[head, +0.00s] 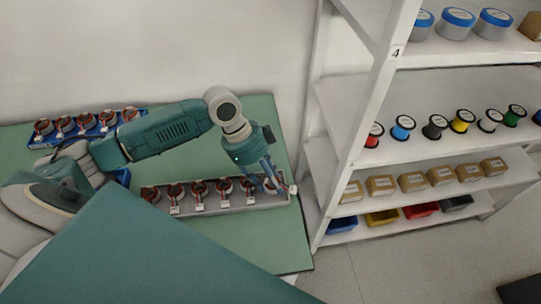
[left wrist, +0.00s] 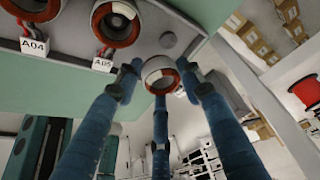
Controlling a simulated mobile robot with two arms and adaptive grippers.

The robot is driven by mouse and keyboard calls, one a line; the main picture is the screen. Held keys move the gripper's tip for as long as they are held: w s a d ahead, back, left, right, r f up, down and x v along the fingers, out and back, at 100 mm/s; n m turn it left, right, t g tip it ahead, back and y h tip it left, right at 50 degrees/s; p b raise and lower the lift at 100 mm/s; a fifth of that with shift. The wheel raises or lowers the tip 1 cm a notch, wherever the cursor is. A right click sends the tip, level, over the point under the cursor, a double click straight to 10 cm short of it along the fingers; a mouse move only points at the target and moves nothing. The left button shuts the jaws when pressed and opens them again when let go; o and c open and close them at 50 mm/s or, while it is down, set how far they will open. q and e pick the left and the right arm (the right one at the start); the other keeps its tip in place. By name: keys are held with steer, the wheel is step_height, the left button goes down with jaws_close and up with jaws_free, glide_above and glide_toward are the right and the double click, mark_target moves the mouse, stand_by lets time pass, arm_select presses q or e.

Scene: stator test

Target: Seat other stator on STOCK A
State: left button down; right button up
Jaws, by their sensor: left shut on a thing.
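My left gripper (head: 268,184) is over the right end of the long grey rack (head: 235,206), which carries a row of several stators with red windings and white tags. In the left wrist view its blue fingers are closed around a stator (left wrist: 160,73), a pale ring with red-orange windings. The grey rack (left wrist: 190,14) also shows there, with stators at tags A04 (left wrist: 33,46) and A05 (left wrist: 103,64). A round grey spot (left wrist: 168,40) without a stator is just beyond the held one. I cannot tell whether the held stator touches the rack. My right gripper is not in view.
A blue tray (head: 50,142) with several stators stands at the back left of the green table (head: 262,112). A white shelf unit (head: 345,150) with spools, boxes and bins stands close to the table's right edge.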

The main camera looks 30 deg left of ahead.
arm_select(q)
steer(key=m, duration=0.1)
steer(key=w+m+g, duration=0.1)
steer(key=r+m, duration=0.1)
steer(key=m, duration=0.1)
steer(key=shift+w+a+g, duration=0.2)
steer(key=shift+w+g, duration=0.1)
steer(key=r+m+g, duration=0.1)
steer(key=m, duration=0.1)
steer(key=w+r+m, duration=0.1)
steer(key=m, duration=0.1)
steer(key=w+r+m+g+y, duration=0.1)
steer(key=m, duration=0.2)
steer(key=shift+a+r+g+p, duration=0.3)
steer(key=shift+a+p, duration=0.1)
step_height(320, 180, down, 4)
steer(key=m+b, duration=0.1)
steer(key=b, duration=0.3)
steer(key=shift+a+r+y, duration=0.1)
steer(key=shift+y, duration=0.2)
steer(key=shift+f, duration=0.2)
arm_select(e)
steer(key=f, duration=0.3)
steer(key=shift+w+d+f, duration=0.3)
arm_select(q)
steer(key=shift+f+b, duration=0.1)
steer(key=shift+b, duration=0.2)
